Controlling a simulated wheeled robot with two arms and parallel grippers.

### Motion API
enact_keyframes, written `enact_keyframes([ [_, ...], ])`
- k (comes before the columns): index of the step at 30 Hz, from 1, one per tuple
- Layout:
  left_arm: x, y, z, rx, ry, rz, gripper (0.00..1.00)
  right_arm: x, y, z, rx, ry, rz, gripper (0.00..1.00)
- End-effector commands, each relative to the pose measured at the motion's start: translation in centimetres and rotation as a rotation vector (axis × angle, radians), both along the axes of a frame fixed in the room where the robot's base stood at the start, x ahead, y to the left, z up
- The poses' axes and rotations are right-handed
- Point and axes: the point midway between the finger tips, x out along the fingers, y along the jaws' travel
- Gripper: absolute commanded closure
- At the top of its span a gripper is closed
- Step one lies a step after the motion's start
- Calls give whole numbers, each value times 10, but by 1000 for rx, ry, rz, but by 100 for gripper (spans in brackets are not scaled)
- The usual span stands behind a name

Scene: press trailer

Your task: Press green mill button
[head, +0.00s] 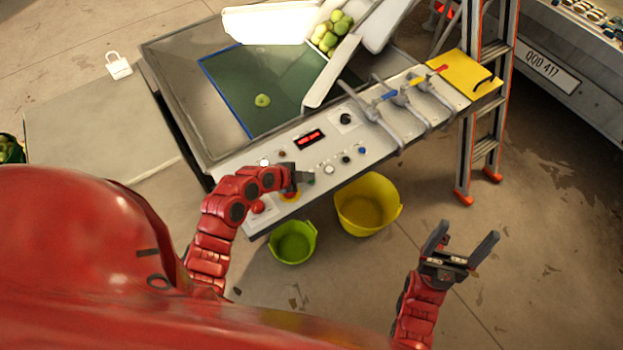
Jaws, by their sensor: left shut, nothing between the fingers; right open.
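The mill's control panel (375,147) runs along the front of the press table, with a row of small coloured buttons. A small green button (311,182) shows just beside the tip of my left gripper (304,177), partly covered by it. My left gripper is shut and empty, low over the panel; I cannot tell whether it touches the button. My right gripper (460,246) is open and empty, out over the floor to the right of the buckets.
A red emergency knob (257,206) sits near the panel's left end, left of my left gripper. White (328,169), black (346,160) and blue (362,150) buttons lie to the right. Green (293,243) and yellow (368,205) buckets stand below. A ladder (485,150) stands right.

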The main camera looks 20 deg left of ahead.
Motion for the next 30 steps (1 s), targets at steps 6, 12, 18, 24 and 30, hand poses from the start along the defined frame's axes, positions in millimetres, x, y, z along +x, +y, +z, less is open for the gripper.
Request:
enact_keyframes([
  [6, 0, 0, -1, 1, 1, 0, 100, 0, 0, -2, 0, 0, 0, 19],
  [12, 0, 0, -1, 1, 1, 0, 100, 0, 0, -2, 0, 0, 0, 19],
  [18, 0, 0, 5, 1, -1, 0, 100, 0, 0, -2, 0, 0, 0, 19],
  [24, 1, 0, 15, 1, -3, 1, 100, 0, 0, -1, 0, 0, 0, 19],
  [30, 0, 0, 15, 1, -1, 0, 100, 0, 0, -1, 0, 0, 0, 19],
])
